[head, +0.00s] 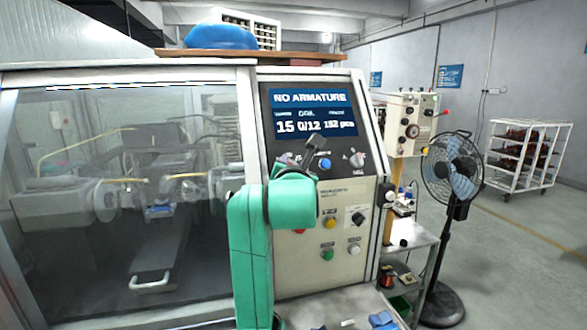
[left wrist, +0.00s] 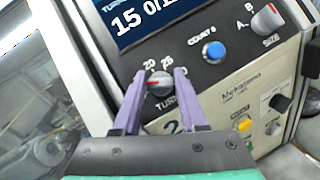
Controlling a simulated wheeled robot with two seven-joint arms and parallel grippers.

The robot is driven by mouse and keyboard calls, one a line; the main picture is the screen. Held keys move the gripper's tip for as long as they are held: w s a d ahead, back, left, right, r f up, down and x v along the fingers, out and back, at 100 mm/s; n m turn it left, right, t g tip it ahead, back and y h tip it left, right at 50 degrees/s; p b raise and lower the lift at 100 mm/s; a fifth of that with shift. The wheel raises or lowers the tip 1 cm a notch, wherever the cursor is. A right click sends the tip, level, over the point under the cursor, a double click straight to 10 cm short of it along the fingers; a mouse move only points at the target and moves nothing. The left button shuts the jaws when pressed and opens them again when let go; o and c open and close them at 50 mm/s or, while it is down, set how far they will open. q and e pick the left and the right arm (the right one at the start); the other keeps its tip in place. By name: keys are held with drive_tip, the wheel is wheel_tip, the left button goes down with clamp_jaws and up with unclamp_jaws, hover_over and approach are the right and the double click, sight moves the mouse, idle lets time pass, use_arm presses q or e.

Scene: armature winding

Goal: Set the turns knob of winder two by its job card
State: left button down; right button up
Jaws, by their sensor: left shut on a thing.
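The turns knob (left wrist: 160,84) is a small grey dial with a red pointer line, on the dark panel of winder two (head: 325,235). Its pointer line lies toward the left; the numbers 20 and 25 show above it, and others are covered. My left gripper (left wrist: 160,76) is shut on the knob, one purple finger on each side. In the head view my green left arm and black wrist hide most of the knob. The screen (head: 310,108) reads NO ARMATURE, 15 and 0/12. I cannot make out a job card. My right gripper is not in view.
Right of the knob are a blue button (left wrist: 214,51) and the A-B size knob (left wrist: 267,20). Yellow, green and white buttons sit lower on the panel. A standing fan (head: 453,170) and a white rack (head: 527,150) stand farther right, with open floor between.

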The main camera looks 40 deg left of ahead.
use_arm(q)
drive_tip(key=shift+a+r+m+g+h+b, duration=0.1)
drive_tip(key=shift+m+g+h+b, duration=1.3)
drive_tip(key=shift+m, duration=2.25)
drive_tip(key=shift+r+m+g+h+b, duration=0.1)
drive_tip(key=shift+m+g+h+b, duration=0.95)
drive_tip(key=shift+m, duration=2.55)
drive_tip(key=shift+a+r+m+g+h+b, duration=0.1)
drive_tip(key=shift+m+g+h+b, duration=0.45)
drive_tip(key=shift+m+h+b, duration=1.6)
drive_tip(key=m+p, duration=0.1)
drive_tip(key=m, duration=0.2)
drive_tip(key=shift+f+h+p, duration=0.1)
drive_tip(key=shift+h+p, duration=0.2)
drive_tip(key=shift+p, duration=0.05)
drive_tip(key=shift+c, duration=2.2)
unclamp_jaws()
